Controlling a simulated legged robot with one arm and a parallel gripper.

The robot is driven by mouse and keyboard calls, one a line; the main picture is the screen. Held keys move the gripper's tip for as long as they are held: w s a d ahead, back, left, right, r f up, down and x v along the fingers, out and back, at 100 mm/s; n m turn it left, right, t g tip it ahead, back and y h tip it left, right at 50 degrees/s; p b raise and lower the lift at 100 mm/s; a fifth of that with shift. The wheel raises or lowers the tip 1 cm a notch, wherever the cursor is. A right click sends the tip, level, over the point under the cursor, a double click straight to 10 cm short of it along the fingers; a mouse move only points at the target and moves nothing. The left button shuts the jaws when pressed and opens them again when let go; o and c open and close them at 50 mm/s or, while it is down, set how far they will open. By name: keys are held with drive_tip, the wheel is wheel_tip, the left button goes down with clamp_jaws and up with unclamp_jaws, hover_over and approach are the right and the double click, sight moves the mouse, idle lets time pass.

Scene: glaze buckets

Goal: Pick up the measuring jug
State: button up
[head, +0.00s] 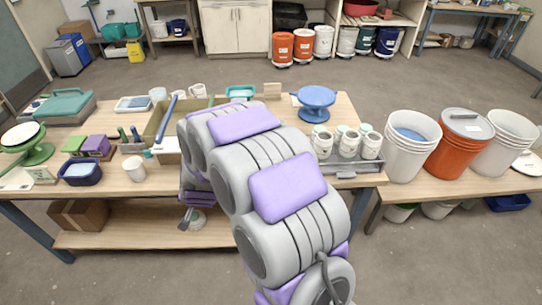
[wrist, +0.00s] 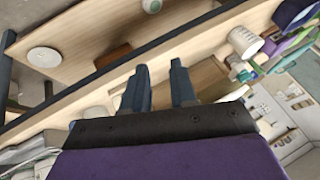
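A white cup-shaped vessel (head: 133,168) stands upright near the front edge of the table in the head view. It looks like the same one in the wrist view (wrist: 245,42), at the upper right. Neither view shows clear markings, so I cannot be sure it is the measuring jug. My gripper (wrist: 160,85) is open in the wrist view, with nothing between its two fingers. The white vessel is apart from the fingers, to their right. In the head view my arm hides the gripper and the middle of the table.
A blue tub (head: 81,174) and purple block (head: 97,146) stand left of the vessel. Several lidded jars crowd a grey tray (head: 361,180) to the right. A blue turntable (head: 316,98) stands behind. Large buckets (head: 408,155) fill the right table. A lower shelf (head: 150,235) runs underneath.

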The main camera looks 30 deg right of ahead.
drive_tip(key=w+d+f+m+t+h+p, duration=0.25)
drive_tip(key=w+d+f+m+h, duration=0.2)
drive_tip(key=d+f+h, duration=0.5)
drive_tip(key=s+d+h+p, duration=0.2)
drive_tip(key=s+d+h, duration=0.15)
drive_tip(key=d, duration=0.35)
drive_tip(key=s+d+h+p, duration=0.1)
drive_tip(key=s+d+h, duration=0.2)
drive_tip(key=s+d, duration=0.25)
drive_tip(key=shift+m, duration=0.35)
drive_tip(key=shift+s+f+b+x, duration=0.1)
drive_tip(key=shift+f+b+x, duration=0.1)
drive_tip(key=shift+x, duration=1.9)
drive_tip(key=shift+s+f+b+x, duration=0.1)
drive_tip(key=shift+b+x, duration=0.05)
drive_tip(key=shift+x, duration=1.95)
drive_tip(key=shift+s+f+b+x, duration=0.1)
drive_tip(key=shift+f+b+x, duration=0.1)
drive_tip(key=shift+x, duration=1.85)
drive_tip(key=shift+w+d, duration=0.25)
drive_tip(key=shift+d, duration=0.65)
drive_tip(key=w+d, duration=0.1)
drive_tip(key=w+d+f+b, duration=0.1)
drive_tip(key=d, duration=0.1)
drive_tip(key=shift+d, duration=0.15)
drive_tip(key=shift+w+d+r, duration=0.1)
drive_tip(key=shift+w+d, duration=0.2)
drive_tip(key=shift+d, duration=0.05)
